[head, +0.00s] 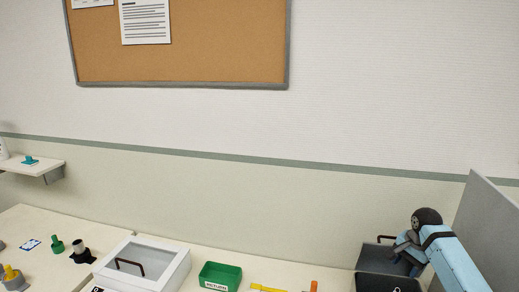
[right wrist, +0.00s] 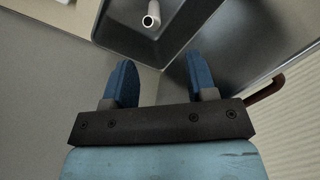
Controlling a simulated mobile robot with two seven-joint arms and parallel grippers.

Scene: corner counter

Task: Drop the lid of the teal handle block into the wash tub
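A small teal piece with a raised knob (head: 30,160) sits on the wall shelf at the far left; I cannot tell whether it is the lid or the handle block. A dark bin (head: 375,284) with a raised panel and dark handle (head: 386,238) stands at the right of the head view; I cannot tell whether it is the wash tub. My right gripper (head: 408,256) is over this bin. In the right wrist view its blue fingers (right wrist: 162,82) are apart with nothing between them. My left gripper is out of view.
A pale tube (right wrist: 151,16) lies inside the dark container in the right wrist view. A white box with a grey lid (head: 160,260) and a green bin (head: 220,275) stand on the counter. A grey partition (head: 485,225) rises at the right. Small pieces stand at the left.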

